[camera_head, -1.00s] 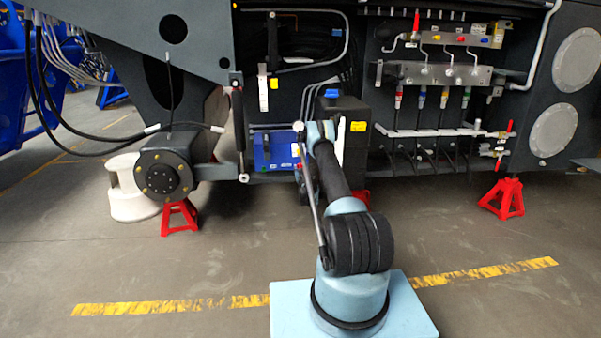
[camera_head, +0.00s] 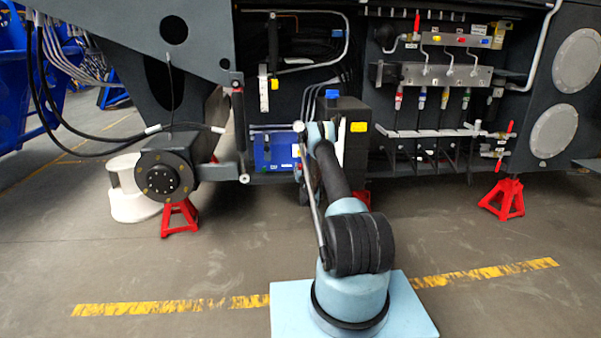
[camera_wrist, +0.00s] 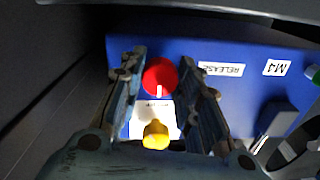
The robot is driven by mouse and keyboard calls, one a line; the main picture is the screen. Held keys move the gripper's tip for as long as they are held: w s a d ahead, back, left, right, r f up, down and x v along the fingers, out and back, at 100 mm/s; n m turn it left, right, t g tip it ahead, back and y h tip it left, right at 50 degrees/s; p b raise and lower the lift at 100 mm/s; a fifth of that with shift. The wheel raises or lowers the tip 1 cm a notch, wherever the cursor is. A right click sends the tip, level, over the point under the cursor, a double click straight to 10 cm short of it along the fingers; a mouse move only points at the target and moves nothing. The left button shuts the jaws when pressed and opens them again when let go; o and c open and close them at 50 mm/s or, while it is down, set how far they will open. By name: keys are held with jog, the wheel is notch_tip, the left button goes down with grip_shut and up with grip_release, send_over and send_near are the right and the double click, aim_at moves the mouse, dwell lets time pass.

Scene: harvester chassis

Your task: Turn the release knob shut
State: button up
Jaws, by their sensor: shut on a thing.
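The round red knob (camera_wrist: 160,77) is on the face of a blue box (camera_wrist: 235,95) in the wrist view, beside an upside-down RELEASE label (camera_wrist: 221,69). A short white mark on the knob points toward the bottom of the picture. My gripper (camera_wrist: 160,80) is shut on the red knob, with one finger on each side. A yellow knob (camera_wrist: 156,136) lies lower between the fingers, over a white label. In the head view the blue box (camera_head: 268,152) shows left of my arm, and my gripper is hidden.
An M4 label (camera_wrist: 277,68) and a green part (camera_wrist: 313,74) are at the right of the wrist view. A dark box (camera_head: 352,150) stands close right of my arm. Valves and hoses (camera_head: 440,95) fill the chassis bay farther right.

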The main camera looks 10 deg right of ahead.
jog(key=shift+a+f, duration=0.15)
jog(key=shift+a, duration=0.05)
jog(key=o, duration=1)
jog(key=shift+f, duration=0.1)
jog(key=shift+o, duration=0.3)
jog(key=shift+d, duration=0.1)
jog(key=s, duration=1.2)
